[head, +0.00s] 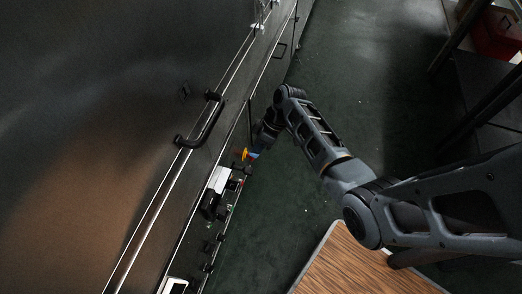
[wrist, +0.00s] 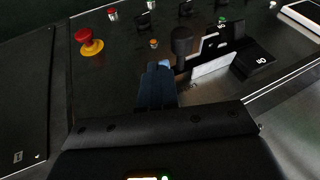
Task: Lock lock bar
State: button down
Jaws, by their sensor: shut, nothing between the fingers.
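I cannot tell for sure which part is the lock bar. A black lever with a rounded head (wrist: 181,42) stands up from the dark control panel, by a white-edged recess, in the wrist view. My gripper (wrist: 158,72) is shut and empty, its bluish fingertips just left of and below that lever in the picture. I cannot tell whether they touch it. In the head view my gripper (head: 255,151) is at the far end of the panel. A long black handle (head: 200,119) is fixed to the large dark door, left of my arm.
A red mushroom button on a yellow base (wrist: 88,42) sits left of my fingers, with small buttons and switches (wrist: 113,14) along the panel. A wood-topped table (head: 360,265) stands at the lower right. Dark green floor (head: 345,65) is open beyond the arm.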

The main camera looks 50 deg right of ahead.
jog(key=p+v, duration=0.1)
jog(key=v, duration=0.9)
jog(key=shift+w+d+r, duration=0.15)
jog(key=shift+d+r, duration=0.05)
jog(key=shift+d, duration=0.15)
jog(key=s+a+f+m+t+h, duration=0.2)
jog(key=s+a+f+h, duration=0.1)
jog(key=s+a+f, duration=0.4)
jog(key=s+a+r+m+t+h, duration=0.2)
jog(key=s+a+r, duration=0.25)
jog(key=s, duration=0.35)
jog(key=s+a+r+t, duration=0.2)
jog(key=s+r+t, duration=0.1)
jog(key=r, duration=0.6)
jog(key=s+a+r+t, duration=0.2)
jog(key=s+r, duration=0.3)
jog(key=r, duration=0.4)
jog(key=s+a+r+t, duration=0.2)
jog(key=s+r, duration=0.3)
jog(key=r, duration=0.4)
jog(key=shift+a+t+p, duration=0.35)
jog(key=shift+t+p, duration=0.1)
jog(key=shift+t, duration=0.35)
jog(key=shift+r, duration=0.1)
